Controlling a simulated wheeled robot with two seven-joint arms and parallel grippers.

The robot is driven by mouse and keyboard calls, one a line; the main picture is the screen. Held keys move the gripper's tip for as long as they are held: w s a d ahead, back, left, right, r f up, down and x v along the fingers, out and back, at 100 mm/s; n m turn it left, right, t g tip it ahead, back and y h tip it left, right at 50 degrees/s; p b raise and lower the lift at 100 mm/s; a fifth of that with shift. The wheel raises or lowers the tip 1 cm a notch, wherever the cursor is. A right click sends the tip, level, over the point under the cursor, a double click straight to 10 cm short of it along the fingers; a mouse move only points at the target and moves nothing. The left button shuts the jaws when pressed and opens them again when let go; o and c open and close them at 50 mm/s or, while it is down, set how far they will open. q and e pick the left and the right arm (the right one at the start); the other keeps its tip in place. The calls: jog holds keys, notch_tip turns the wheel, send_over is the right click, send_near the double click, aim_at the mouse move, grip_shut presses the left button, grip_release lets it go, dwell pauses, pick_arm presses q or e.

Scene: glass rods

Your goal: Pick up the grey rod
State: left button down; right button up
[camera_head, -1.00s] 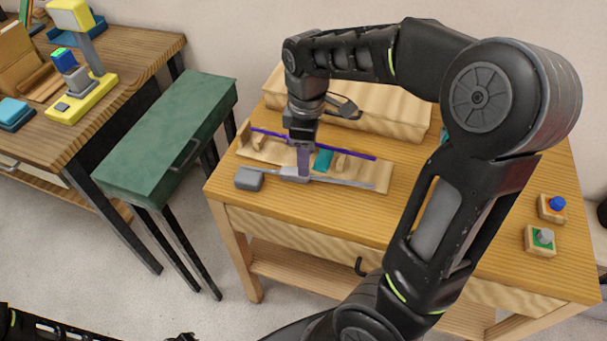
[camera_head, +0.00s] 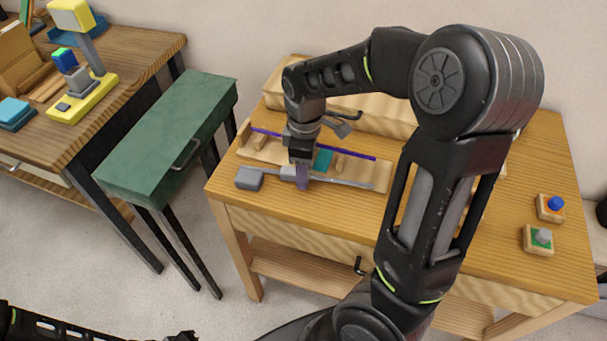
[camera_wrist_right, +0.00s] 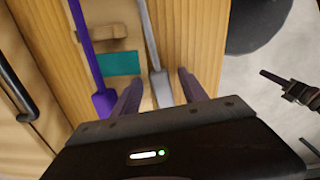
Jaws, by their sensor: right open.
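The grey rod (camera_head: 340,181) lies along the front of a wooden board on the table, with a thicker block-like end at its left. It also shows in the right wrist view (camera_wrist_right: 153,45), its thick end between the fingers. My right gripper (camera_head: 301,183) points down at that end; in the wrist view its open fingers (camera_wrist_right: 160,88) stand on either side of the rod, with gaps visible. Whether they touch it lower down is hidden. A dark part, perhaps my left gripper (camera_wrist_right: 292,90), shows at the wrist view's right edge; its jaws are unclear.
A purple rod (camera_head: 345,154) lies behind the grey one, with a teal block (camera_head: 322,160) between them. A grey block (camera_head: 249,179) sits left of the rod. A long wooden box (camera_head: 385,115) stands behind. Two small button blocks (camera_head: 550,208) (camera_head: 538,240) sit at the right.

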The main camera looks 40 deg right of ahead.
jog(key=shift+c, duration=0.4)
grip_shut()
